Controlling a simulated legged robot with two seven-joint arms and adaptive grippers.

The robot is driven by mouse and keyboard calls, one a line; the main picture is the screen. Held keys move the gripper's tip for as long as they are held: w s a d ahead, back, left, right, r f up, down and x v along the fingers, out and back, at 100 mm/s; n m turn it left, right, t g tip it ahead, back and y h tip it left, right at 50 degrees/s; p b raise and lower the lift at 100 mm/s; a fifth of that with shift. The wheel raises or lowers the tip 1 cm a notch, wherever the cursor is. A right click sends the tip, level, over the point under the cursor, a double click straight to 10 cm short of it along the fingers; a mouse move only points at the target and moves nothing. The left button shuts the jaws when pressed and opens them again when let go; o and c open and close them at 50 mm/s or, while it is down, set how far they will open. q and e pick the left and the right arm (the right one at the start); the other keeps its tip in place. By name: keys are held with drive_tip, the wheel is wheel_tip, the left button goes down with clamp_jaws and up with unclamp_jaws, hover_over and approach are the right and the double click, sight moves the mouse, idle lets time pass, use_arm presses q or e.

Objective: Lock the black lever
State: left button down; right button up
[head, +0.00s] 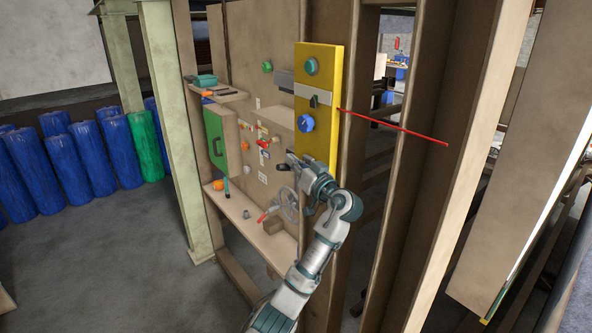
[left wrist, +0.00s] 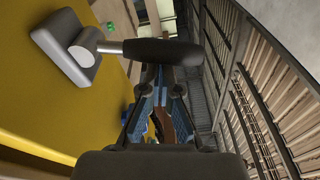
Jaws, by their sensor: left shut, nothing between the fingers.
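In the left wrist view the black lever (left wrist: 165,51) sticks out sideways on a round grey pivot, from a grey square base (left wrist: 68,45) on the yellow panel (left wrist: 35,110). My left gripper (left wrist: 158,88) is shut and empty, and its fingers lie close to the lever's handle. The handle crosses in front of the fingers; I cannot tell whether they touch. My right gripper is not in view.
The panel also bears a green button (head: 312,67), a dark switch (head: 314,101) and a blue knob (head: 306,123). To its left are a green box (head: 215,140), a red valve handle (head: 264,143) and a handwheel (head: 287,205). A beige post (head: 420,100) stands close on the right.

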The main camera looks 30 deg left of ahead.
use_arm(q)
drive_tip(key=shift+s+a+f+n+g+b, duration=0.1)
drive_tip(key=shift+s+f+n+g+b, duration=0.1)
drive_tip(key=shift+f+n+b, duration=0.95)
drive_tip(key=shift+s+a+f+n+g+b, duration=0.1)
drive_tip(key=shift+s+f+n+g+b, duration=0.15)
drive_tip(key=shift+f+n+b, duration=0.95)
drive_tip(key=shift+s+a+f+n+g+b, duration=0.15)
drive_tip(key=shift+f+n+b, duration=0.4)
drive_tip(key=shift+n+b, duration=1.1)
drive_tip(key=shift+s+d+m+b, duration=0.1)
drive_tip(key=shift+m+b, duration=0.3)
drive_tip(key=shift+b, duration=0.05)
drive_tip(key=shift+f, duration=0.25)
